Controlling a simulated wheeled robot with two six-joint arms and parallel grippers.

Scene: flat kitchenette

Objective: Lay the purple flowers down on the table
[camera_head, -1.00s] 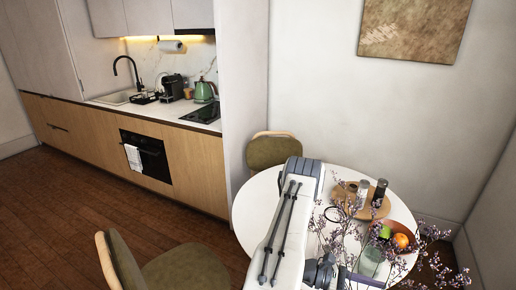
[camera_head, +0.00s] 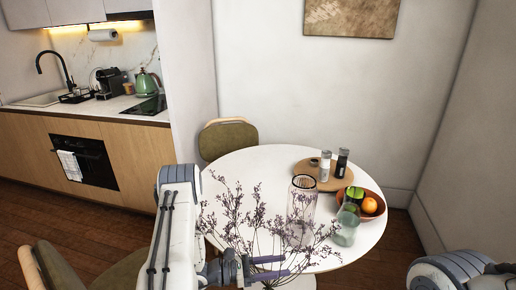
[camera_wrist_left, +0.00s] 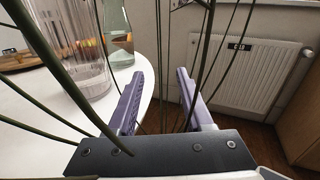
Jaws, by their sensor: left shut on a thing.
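The purple flowers (camera_head: 238,212) are a bunch of thin, branching dark stems with small purple blossoms. They spread over the front of the round white table (camera_head: 255,166). My left gripper (camera_head: 268,268) is shut on their stems at the table's front edge. In the left wrist view, green stems (camera_wrist_left: 201,62) pass between and around my purple fingers, and my left gripper (camera_wrist_left: 163,88) shows close up. A clear ribbed glass vase (camera_head: 302,192) stands upright on the table behind the blossoms. My right arm shows at the lower right, but its gripper is out of the picture.
On the table are a greenish glass carafe (camera_head: 347,226), a fruit bowl (camera_head: 372,199) and a wooden board (camera_head: 312,171) with shakers. The table's left and back parts are clear. A chair (camera_head: 228,138) stands behind, another (camera_head: 60,268) at lower left. A radiator (camera_wrist_left: 245,72) is beyond.

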